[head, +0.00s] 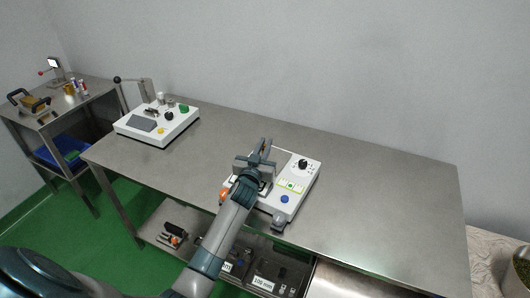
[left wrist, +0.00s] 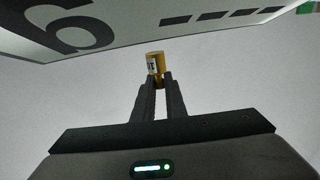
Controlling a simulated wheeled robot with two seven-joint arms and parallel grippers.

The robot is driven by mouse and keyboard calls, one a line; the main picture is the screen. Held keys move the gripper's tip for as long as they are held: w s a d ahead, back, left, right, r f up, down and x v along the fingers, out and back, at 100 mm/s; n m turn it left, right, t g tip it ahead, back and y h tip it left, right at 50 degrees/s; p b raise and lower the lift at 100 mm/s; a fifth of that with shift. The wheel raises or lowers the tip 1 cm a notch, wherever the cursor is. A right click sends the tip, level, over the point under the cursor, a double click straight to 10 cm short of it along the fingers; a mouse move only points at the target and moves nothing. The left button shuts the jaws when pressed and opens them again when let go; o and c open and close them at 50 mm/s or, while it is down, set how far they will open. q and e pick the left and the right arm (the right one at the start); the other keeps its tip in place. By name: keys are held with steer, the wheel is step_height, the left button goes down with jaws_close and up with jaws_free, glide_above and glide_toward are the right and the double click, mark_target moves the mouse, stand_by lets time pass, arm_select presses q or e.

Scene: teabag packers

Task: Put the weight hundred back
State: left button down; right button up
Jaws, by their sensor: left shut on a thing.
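My left gripper (left wrist: 157,85) is shut on a small brass-coloured cylinder, the weight (left wrist: 155,64), which has a dark marking on its side. The weight sticks out past the fingertips, slightly tilted in the left wrist view. In the head view my left gripper (head: 265,147) is over the back left part of the right-hand white device (head: 299,193). The weight cannot be made out there. My right gripper is not in view.
Another white device (head: 158,125) stands at the left of the steel table (head: 390,200). Labelled bins (head: 262,283) sit on a shelf below. A side table (head: 50,118) holds small objects. The table's right part is clear. A pale panel (left wrist: 140,25) with dark markings fills the wrist view's top.

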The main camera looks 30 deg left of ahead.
arm_select(q)
steer(key=shift+f+p, duration=0.4)
steer(key=shift+f, duration=1.1)
steer(key=shift+f, duration=0.15)
steer(key=c, duration=1.8)
jaws_free()
steer(key=shift+f+b, duration=0.1)
steer(key=shift+b, duration=0.2)
